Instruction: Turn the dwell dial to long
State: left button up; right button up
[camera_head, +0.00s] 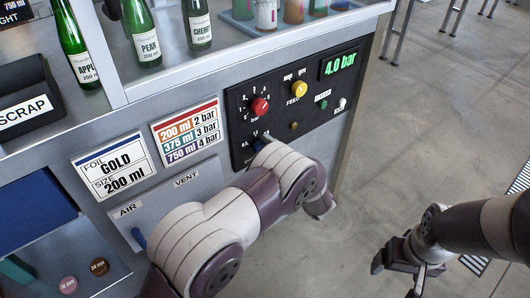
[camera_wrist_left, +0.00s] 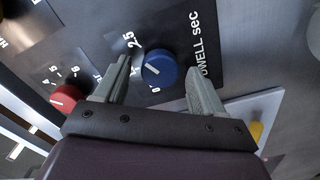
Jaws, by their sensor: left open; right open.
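The blue dwell dial (camera_wrist_left: 160,68) sits on the black control panel, beside the label "DWELL sec". It carries a white pointer line, and a "2.5" mark is printed near it. In the left wrist view my open left gripper (camera_wrist_left: 160,82) has one finger on each side of the dial, with visible gaps. I cannot tell how deep the fingertips reach. In the head view my left gripper (camera_head: 264,142) is at the panel's lower left and hides most of the dial. My right gripper (camera_head: 394,276) is open and empty over the floor at the lower right.
A red knob (camera_head: 260,105) is just above the dwell dial, with a yellow knob (camera_head: 299,89) to its right. Bottles (camera_head: 141,35) stand above; a blue lever (camera_head: 139,238) is below left.

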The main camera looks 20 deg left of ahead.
pick_arm(q)
jog(key=p+v, duration=0.2)
jog(key=v, duration=1)
jog(key=shift+s+d, duration=0.2)
jog(key=shift+s, duration=0.05)
jog(key=shift+f, duration=0.1)
